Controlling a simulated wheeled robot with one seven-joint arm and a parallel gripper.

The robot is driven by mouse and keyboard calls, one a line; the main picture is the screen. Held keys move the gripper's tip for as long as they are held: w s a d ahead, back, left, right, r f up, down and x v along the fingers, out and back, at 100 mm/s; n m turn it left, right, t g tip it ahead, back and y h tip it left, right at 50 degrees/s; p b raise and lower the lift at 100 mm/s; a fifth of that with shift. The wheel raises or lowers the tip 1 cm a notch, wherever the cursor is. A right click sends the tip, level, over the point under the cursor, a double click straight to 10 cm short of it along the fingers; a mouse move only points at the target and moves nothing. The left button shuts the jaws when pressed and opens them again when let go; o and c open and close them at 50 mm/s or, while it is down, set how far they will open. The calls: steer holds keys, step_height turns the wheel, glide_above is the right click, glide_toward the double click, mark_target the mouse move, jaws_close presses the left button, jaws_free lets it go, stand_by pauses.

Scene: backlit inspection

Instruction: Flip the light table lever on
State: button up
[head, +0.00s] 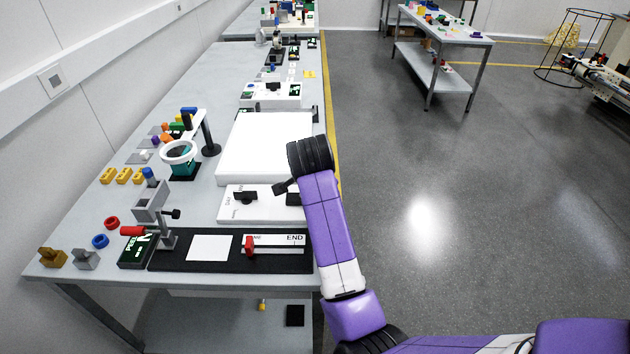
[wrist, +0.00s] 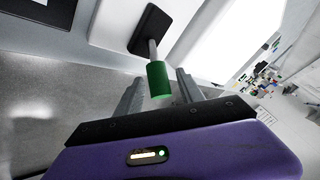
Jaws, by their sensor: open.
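The light table is a large white panel (head: 262,150) on the grey bench, with a white control box (head: 240,212) in front of it. A lever with a green cylindrical tip (wrist: 158,80), a grey shaft and a black base plate (wrist: 152,28) shows in the wrist view. My gripper (wrist: 160,76) is open, with one finger on each side of the green tip. I cannot tell whether either finger touches it. In the head view my arm end covers the right part of the box, and the lever's green tip is hidden there.
A black knob (head: 245,197) sits on the left of the box. A ring magnifier (head: 178,152) on a stand is left of the panel. A black board with a red slider (head: 249,245) lies in front.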

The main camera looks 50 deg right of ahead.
steer(key=v, duration=0.6)
steer(key=shift+s+a, duration=0.1)
steer(key=shift+s, duration=0.05)
stand_by(0.4)
